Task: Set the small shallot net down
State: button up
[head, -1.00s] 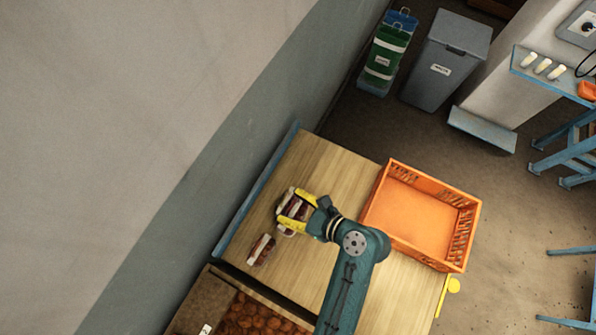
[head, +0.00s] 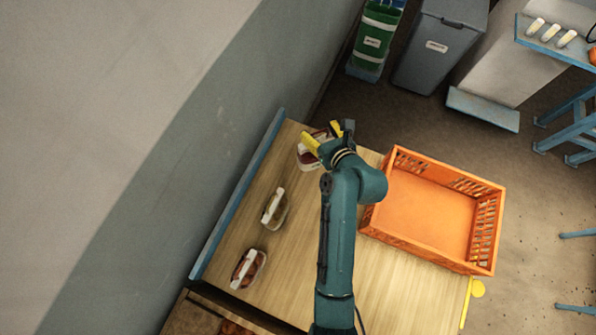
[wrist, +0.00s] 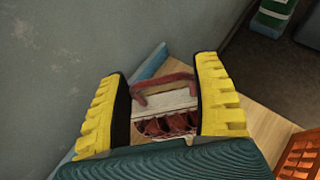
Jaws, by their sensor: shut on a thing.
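A small net of dark red shallots with a pale label band (head: 306,159) is between the yellow fingers of my gripper (head: 322,138), over the back end of the wooden table. In the wrist view the net (wrist: 168,104) sits between both fingers of my gripper (wrist: 163,76), with a reddish handle on top and the shallots below the label. My gripper is shut on it. The fingers hide part of the net, and I cannot tell whether its underside touches the table.
A brownish net with a white handle (head: 274,209) and a reddish-brown net (head: 248,269) lie on the wooden table (head: 312,245) nearer the front. An empty orange crate (head: 395,232) stands to the right. A blue edge strip (head: 238,197) runs along the wall side.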

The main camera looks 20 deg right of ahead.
jog(key=w+d+f+b, duration=0.1)
jog(key=w+f+b, duration=0.3)
jog(key=f+b, duration=0.4)
notch_tip(320, 180, down, 4)
jog(key=shift+w+f, duration=0.1)
jog(key=shift+w, duration=0.3)
jog(key=o, duration=1.2)
jog(key=shift+f, duration=0.25)
